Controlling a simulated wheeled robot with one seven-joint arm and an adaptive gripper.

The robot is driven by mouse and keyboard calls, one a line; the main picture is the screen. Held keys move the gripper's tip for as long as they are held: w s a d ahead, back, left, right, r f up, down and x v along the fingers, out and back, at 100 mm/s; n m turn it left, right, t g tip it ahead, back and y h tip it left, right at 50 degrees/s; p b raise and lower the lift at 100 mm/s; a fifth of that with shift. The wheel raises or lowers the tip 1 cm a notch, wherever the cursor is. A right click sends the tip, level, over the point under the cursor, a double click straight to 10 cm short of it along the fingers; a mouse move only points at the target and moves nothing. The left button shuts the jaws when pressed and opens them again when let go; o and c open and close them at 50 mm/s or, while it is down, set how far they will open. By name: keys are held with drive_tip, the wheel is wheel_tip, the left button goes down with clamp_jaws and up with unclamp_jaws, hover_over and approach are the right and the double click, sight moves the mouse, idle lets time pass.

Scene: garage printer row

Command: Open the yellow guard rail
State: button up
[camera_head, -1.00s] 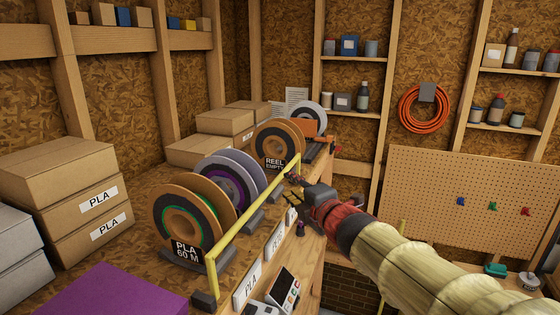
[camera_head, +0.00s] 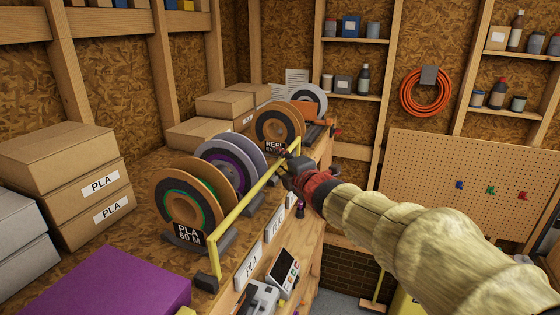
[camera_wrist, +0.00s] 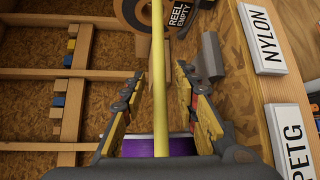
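The yellow guard rail (camera_head: 245,199) runs along the bench's front edge, before the row of spools, and rises on a post at its near end. Its bar looks closed across the spools. In the wrist view the rail (camera_wrist: 157,60) passes lengthwise between the two fingers of my gripper (camera_wrist: 161,82). The fingers are spread, with a visible gap on each side of the bar. In the head view my gripper (camera_head: 287,160) is at the far part of the rail, partly hidden by its own body; contact cannot be told there.
Behind the rail stand an orange-brown spool (camera_head: 190,205), a purple and grey spool (camera_head: 232,170) and a "REEL EMPTY" spool (camera_head: 277,125). A white control panel (camera_head: 284,271) stands out in front of the bench. Cardboard boxes (camera_head: 60,165) and a purple box (camera_head: 110,285) sit at left.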

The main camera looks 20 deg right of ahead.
drive_tip(key=shift+c, duration=1.2)
clamp_jaws()
